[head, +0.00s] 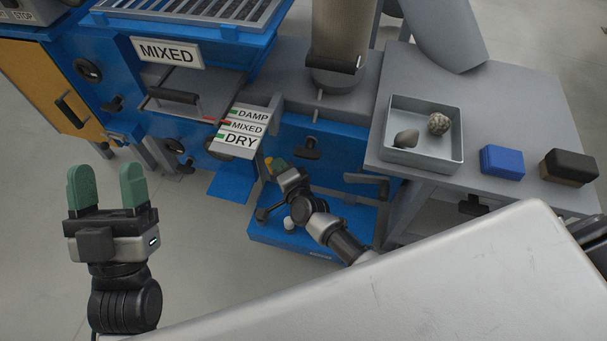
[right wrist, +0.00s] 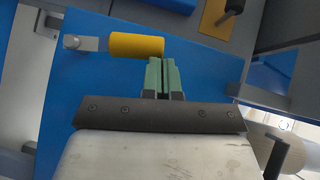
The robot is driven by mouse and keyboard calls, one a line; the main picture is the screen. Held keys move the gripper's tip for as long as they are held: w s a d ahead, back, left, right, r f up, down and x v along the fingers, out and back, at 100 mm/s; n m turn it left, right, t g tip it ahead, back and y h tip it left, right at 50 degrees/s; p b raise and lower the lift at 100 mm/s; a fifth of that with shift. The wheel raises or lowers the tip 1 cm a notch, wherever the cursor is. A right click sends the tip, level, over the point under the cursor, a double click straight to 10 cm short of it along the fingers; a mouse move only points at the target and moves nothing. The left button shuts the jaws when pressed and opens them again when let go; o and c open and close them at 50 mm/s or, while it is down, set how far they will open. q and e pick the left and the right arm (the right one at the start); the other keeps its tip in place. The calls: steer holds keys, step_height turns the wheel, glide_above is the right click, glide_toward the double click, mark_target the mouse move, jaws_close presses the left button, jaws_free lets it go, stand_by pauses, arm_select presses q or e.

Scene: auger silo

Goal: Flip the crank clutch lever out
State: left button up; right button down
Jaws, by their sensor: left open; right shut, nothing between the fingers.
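A yellow cylindrical handle (right wrist: 137,46) sits on a short grey metal arm (right wrist: 84,43) in front of a blue panel in the right wrist view. It looks like the clutch lever, but I cannot be sure. In the head view only a small yellow bit (head: 276,163) shows beside my right gripper. My right gripper (right wrist: 166,74) is shut and empty, its green fingertips just below the right end of the yellow handle. I cannot tell whether they touch. My left gripper (head: 107,186) is open and empty, raised over the floor at the left.
A sign plate (head: 239,131) reading DAMP, MIXED and DRY is just above my right gripper. A grey table (head: 520,105) at right bears a tray (head: 428,163) with two lumps, a blue box (head: 501,162) and a dark block (head: 569,167). Open floor lies at the left.

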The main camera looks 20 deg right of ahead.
arm_select(q)
steer(key=f+g, duration=0.1)
steer(key=w+f+g+y+p, duration=0.1)
steer(key=f+g, duration=0.1)
steer(key=w+f+g, duration=0.1)
steer(key=shift+w+f+g+y, duration=0.2)
steer(key=shift+g+y, duration=0.1)
steer(key=shift+g, duration=0.1)
arm_select(e)
steer(key=shift+w+a+r, duration=0.15)
steer(key=shift+w+a, duration=0.4)
steer(key=shift+a, duration=0.15)
arm_select(q)
steer(key=shift+f, duration=0.1)
arm_select(e)
steer(key=shift+a+r, duration=0.1)
arm_select(q)
steer(key=s+a+f+g+y+p, duration=0.3)
steer(key=f+g+p, duration=0.1)
steer(key=f+g, duration=0.5)
steer(key=shift+s+f+n+g, duration=0.2)
steer(key=shift+f+n+g, duration=0.1)
steer(key=shift+f, duration=0.35)
arm_select(e)
steer(key=v, duration=1.1)
